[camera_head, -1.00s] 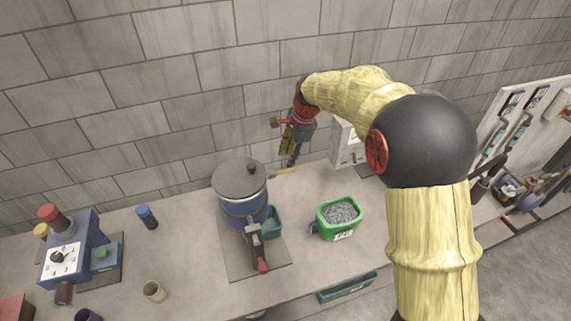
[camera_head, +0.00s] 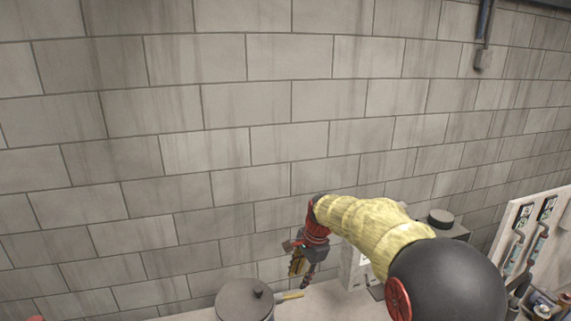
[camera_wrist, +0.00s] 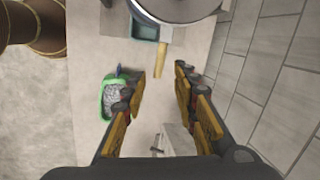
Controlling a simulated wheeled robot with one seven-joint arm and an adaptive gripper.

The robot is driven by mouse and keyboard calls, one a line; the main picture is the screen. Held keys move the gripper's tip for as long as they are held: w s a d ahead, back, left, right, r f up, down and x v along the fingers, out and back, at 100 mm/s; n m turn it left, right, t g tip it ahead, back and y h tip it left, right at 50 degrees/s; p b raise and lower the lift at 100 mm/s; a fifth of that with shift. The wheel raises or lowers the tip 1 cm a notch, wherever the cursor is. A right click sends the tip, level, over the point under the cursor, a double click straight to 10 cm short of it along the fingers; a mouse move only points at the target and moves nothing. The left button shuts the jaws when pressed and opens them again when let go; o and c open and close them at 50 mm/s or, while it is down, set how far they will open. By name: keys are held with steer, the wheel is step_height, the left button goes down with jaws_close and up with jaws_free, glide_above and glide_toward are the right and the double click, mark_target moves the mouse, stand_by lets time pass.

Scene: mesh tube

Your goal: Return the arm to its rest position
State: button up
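My gripper (camera_head: 303,280) hangs from my yellow-sleeved arm over the back of the bench, close to the wall, to the right of the lidded pot (camera_head: 246,302). In the wrist view my gripper (camera_wrist: 160,72) has its two fingers spread apart with nothing between them. The bench top (camera_wrist: 85,65) shows below them. A short yellow stick-like piece (camera_wrist: 159,64) lies beyond the fingertips, beside the pot, and it also shows in the head view (camera_head: 292,296).
A green tub of grey bits (camera_wrist: 112,98) stands left of the fingers in the wrist view. A teal tray (camera_wrist: 146,27) sits by the pot. A pale box (camera_wrist: 180,140) is below the fingers. The block wall (camera_head: 200,150) is close behind.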

steer(key=s+d+f+n+t+b, duration=0.1)
steer(key=s+d+n+b, duration=0.3)
steer(key=s, duration=0.8)
steer(key=s+d+f+n+t+h+b, duration=0.1)
steer(key=s+d+f+n+b, duration=0.3)
steer(key=s+b, duration=0.5)
steer(key=s+d+f+n+t+h+b, duration=0.1)
steer(key=s+d+b, duration=0.5)
steer(key=s, duration=1)
step_height(320, 180, down, 2)
steer(key=n+t, duration=0.1)
steer(key=n, duration=0.2)
steer(key=shift+f+b, duration=0.15)
steer(key=shift+b, duration=0.15)
steer(key=shift+o, duration=0.6)
